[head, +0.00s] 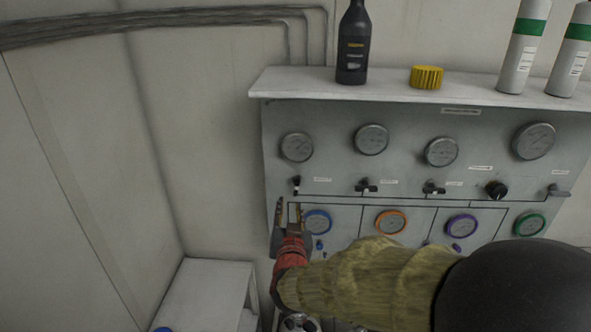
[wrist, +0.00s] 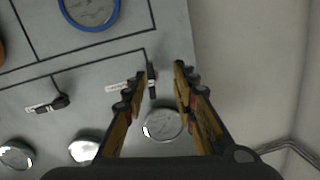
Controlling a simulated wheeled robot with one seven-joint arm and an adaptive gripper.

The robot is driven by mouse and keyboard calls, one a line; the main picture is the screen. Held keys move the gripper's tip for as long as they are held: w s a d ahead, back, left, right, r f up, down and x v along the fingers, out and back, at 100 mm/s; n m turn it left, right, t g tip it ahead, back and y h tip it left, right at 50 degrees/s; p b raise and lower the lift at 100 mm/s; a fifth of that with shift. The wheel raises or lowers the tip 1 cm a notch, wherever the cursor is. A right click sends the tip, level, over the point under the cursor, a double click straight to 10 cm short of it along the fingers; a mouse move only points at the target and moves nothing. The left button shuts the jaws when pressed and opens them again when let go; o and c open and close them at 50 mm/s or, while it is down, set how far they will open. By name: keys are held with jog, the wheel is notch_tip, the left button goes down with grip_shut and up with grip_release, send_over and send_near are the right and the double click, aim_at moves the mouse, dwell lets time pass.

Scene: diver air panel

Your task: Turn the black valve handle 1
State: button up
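The black valve handle 1 (head: 296,184) is the leftmost small handle on the grey panel, below the left gauge. It points roughly up and down, unlike the sideways handles to its right. My gripper (head: 287,204) is just below it in the head view, fingers pointing up toward the panel. In the wrist view my gripper (wrist: 161,75) is open, and the handle (wrist: 152,80) shows in the gap between the fingertips, nearer the left finger. I cannot tell whether either finger touches it. Nothing is held.
A shelf (head: 300,84) above holds a dark bottle (head: 353,45), a yellow cap (head: 426,77) and white cylinders. A white cabinet (head: 205,290) stands lower left.

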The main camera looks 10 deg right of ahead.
aim_at(296, 189)
jog(key=w+d, duration=0.1)
jog(key=w, duration=0.1)
jog(key=w+d+r+h+p, duration=0.1)
jog(key=w, duration=0.2)
jog(key=w+d+h, duration=0.1)
jog(key=w+d, duration=0.1)
jog(key=shift+w+r+m+t+p, duration=0.3)
jog(key=shift+r+m+t+p, duration=0.05)
jog(key=shift+m+t+p, duration=0.05)
jog(key=c, duration=0.3)
jog(key=c, duration=0.4)
grip_shut()
